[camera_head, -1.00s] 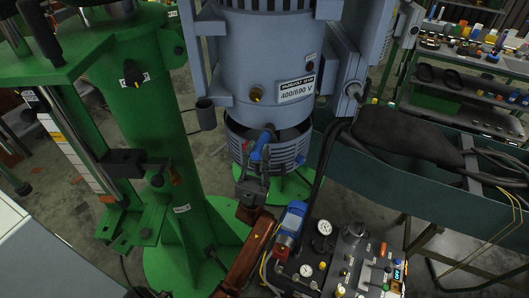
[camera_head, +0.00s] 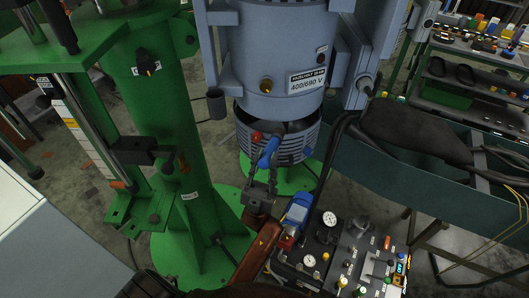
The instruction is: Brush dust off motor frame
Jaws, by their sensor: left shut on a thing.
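The grey-blue motor frame (camera_head: 270,48) stands upright in the upper middle, with a white 400/690 V label and a slotted dark ring (camera_head: 299,146) around its lower part. My left gripper (camera_head: 268,172) is in front of this ring, shut on a blue-handled tool (camera_head: 268,152), which seems to be the brush. A red part (camera_head: 256,137) shows at the tool's upper left. The tool overlaps the ring in the picture; I cannot tell whether it touches. Bristles and any dust are too small to make out. My right gripper is not in view.
A green column stand (camera_head: 165,130) is close on the left. A control panel with gauges (camera_head: 345,252) and a blue device (camera_head: 297,212) is at the lower right. A dark green bench (camera_head: 400,175) and a shelf of small parts (camera_head: 480,50) lie beyond.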

